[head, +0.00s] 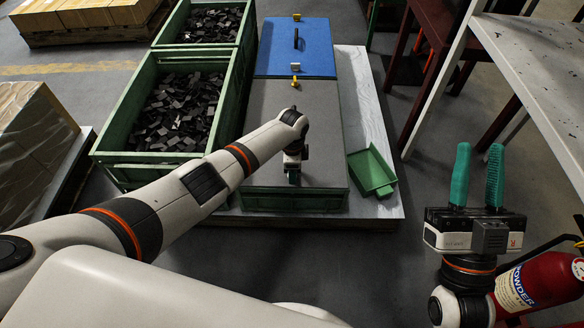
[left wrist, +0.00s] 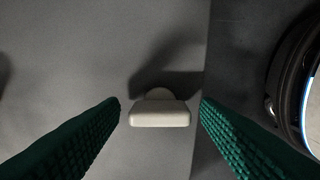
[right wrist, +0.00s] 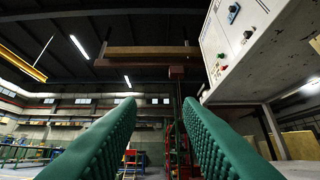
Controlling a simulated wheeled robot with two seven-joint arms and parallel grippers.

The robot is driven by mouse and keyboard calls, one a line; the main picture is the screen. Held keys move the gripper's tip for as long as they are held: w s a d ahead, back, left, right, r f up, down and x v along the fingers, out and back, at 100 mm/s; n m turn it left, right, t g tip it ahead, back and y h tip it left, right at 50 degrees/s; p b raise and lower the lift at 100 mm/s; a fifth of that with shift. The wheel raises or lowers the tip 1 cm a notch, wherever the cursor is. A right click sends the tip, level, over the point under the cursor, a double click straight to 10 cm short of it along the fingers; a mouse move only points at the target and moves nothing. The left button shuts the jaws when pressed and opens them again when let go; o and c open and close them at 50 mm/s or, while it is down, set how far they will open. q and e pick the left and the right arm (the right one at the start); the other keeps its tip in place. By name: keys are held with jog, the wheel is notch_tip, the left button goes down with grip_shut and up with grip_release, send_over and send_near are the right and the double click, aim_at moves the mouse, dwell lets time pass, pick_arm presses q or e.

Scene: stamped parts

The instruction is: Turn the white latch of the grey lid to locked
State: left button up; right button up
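The grey lid (head: 285,115) lies on the nearer green crate in the head view. In the left wrist view, a white latch (left wrist: 159,114) stands on the grey lid (left wrist: 80,60), near the lid's edge. My left gripper (left wrist: 160,102) is open, with one finger on each side of the latch and a gap on both sides. In the head view my left gripper (head: 293,178) is over the lid's near end and hides the latch. My right gripper (head: 479,150) is open and empty, pointing up at the right, away from the crates.
A blue lid (head: 275,50) with a white latch (head: 297,66) lies behind; a yellow latch (head: 295,82) is at the grey lid's far edge. Green bins of dark parts (head: 122,125) stand left. A small green tray (head: 371,170) and a red extinguisher (head: 545,280) are right.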

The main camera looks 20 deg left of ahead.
pick_arm(q)
jog(key=shift+r, duration=0.1)
jog(key=shift+r, duration=0.15)
notch_tip(320, 180, up, 5)
jog(key=p, duration=0.3)
pick_arm(e)
jog(key=w+f+g+h, duration=0.2)
jog(key=w+f+g, duration=0.2)
jog(key=f+g, duration=0.4)
pick_arm(q)
notch_tip(320, 180, up, 3)
jog(key=shift+p, duration=0.75)
jog(key=shift+r+p, duration=0.7)
jog(key=shift+r, duration=1.05)
pick_arm(e)
jog(key=s+d+f+g+h, duration=0.1)
jog(key=s+f+g, duration=0.1)
jog(key=f, duration=0.3)
jog(key=s+d+f+g+h, duration=0.2)
jog(key=s+f+g, duration=0.1)
jog(key=f+g, duration=0.2)
jog(key=shift+s+d+f+m+g, duration=0.25)
jog(key=shift+f+m+g, duration=0.05)
jog(key=shift+f, duration=0.45)
